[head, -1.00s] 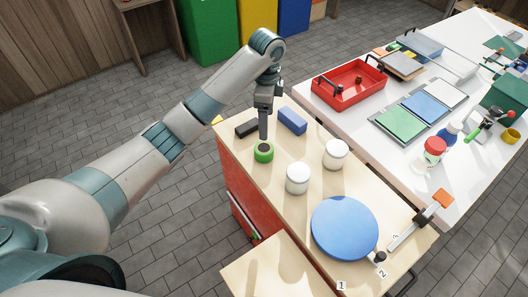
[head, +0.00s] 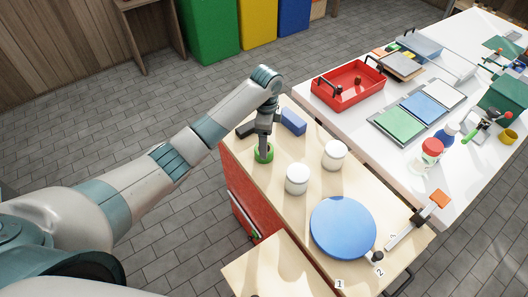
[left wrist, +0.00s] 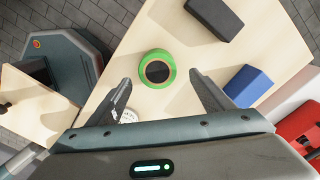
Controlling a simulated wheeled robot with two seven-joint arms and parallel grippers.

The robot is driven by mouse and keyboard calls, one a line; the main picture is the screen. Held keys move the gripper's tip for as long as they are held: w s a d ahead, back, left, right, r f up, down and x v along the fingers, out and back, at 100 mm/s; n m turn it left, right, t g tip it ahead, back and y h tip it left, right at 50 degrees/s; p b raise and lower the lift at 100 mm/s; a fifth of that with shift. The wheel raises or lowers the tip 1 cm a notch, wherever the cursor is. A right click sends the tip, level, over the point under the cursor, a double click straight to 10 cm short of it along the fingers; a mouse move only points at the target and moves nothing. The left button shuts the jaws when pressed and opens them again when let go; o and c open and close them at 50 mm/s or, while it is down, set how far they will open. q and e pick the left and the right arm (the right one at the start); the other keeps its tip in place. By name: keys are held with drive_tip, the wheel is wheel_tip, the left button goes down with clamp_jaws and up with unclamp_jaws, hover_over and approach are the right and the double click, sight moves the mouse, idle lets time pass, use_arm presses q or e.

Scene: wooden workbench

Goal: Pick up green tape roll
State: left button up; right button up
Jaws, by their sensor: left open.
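The green tape roll (head: 257,155) lies flat on the wooden workbench (head: 300,146) near its far left edge. In the left wrist view the roll (left wrist: 143,70) shows whole, with a dark hole in its middle. My left gripper (head: 264,157) points down at the roll and covers part of it in the head view. In the left wrist view its two fingers (left wrist: 163,88) are spread apart with nothing held, and the roll appears between and just past the tips. Whether the fingers touch it cannot be told. My right gripper is in neither view.
A black block (head: 246,129) and a blue block (head: 293,121) lie just behind the roll. A white table with a red tray (head: 347,99) adjoins the bench.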

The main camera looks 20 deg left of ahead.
sight(270, 147)
use_arm(q)
drive_tip(key=shift+s+a+f+p, duration=0.1)
drive_tip(key=shift+s+f+p, duration=0.1)
drive_tip(key=shift+f+p, duration=0.3)
drive_tip(key=f, duration=0.1)
drive_tip(key=f+p, duration=0.1)
drive_tip(key=f, duration=0.1)
drive_tip(key=shift+s+a+f, duration=0.1)
drive_tip(key=shift+a, duration=0.1)
drive_tip(key=shift+f, duration=0.5)
drive_tip(key=c, duration=1.2)
